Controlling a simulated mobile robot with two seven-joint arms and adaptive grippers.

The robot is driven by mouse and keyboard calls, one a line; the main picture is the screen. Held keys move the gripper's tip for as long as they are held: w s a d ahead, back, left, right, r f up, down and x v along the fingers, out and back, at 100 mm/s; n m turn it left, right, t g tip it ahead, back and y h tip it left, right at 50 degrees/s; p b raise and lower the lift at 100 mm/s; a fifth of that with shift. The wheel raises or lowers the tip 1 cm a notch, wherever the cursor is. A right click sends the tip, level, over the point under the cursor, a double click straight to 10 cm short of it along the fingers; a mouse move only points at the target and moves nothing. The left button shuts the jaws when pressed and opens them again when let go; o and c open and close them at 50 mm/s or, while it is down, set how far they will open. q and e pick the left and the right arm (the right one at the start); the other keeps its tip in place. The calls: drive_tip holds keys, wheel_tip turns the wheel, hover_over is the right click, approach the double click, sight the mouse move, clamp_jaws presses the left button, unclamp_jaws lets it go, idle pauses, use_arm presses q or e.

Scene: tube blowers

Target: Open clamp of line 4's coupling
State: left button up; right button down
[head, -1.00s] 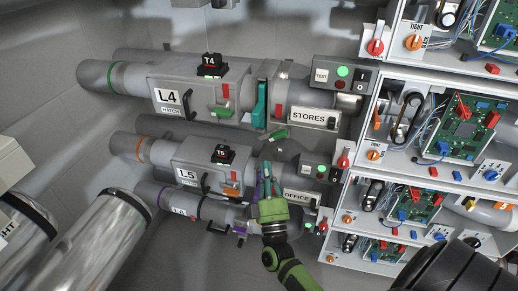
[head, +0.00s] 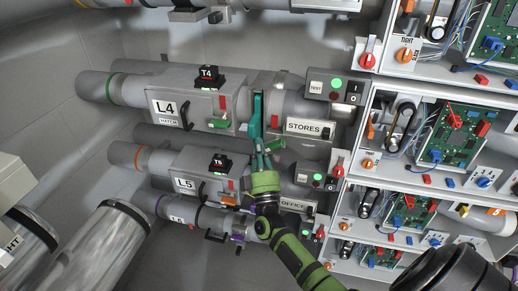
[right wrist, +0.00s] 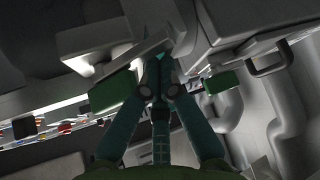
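Line 4 is the grey pipe with the L4 label (head: 167,108) and a green band, in the upper left of the head view. Its coupling carries an upright teal clamp part (head: 257,110), left of the STORES sign. My right gripper (head: 260,147) points up at the lower end of this teal part. In the right wrist view, the fingers of my right gripper (right wrist: 157,62) converge with tips close together, in front of a teal piece (right wrist: 182,38). Whether they touch it is hard to tell. My left gripper is out of view.
Line 5 (head: 184,184) and a lower line run beneath, close to my right forearm. Shelves with circuit boards (head: 452,130) stand on the right. Shiny pipes (head: 100,245) fill the lower left.

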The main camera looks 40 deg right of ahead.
use_arm(q)
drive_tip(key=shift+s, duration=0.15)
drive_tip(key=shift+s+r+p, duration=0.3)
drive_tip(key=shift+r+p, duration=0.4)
drive_tip(key=shift+p, duration=0.05)
use_arm(e)
drive_tip(key=shift+s+f+n+y, duration=0.1)
drive_tip(key=shift+n+y, duration=0.3)
drive_tip(key=shift+n, duration=0.3)
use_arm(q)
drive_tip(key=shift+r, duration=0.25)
use_arm(e)
drive_tip(key=shift+y, duration=0.3)
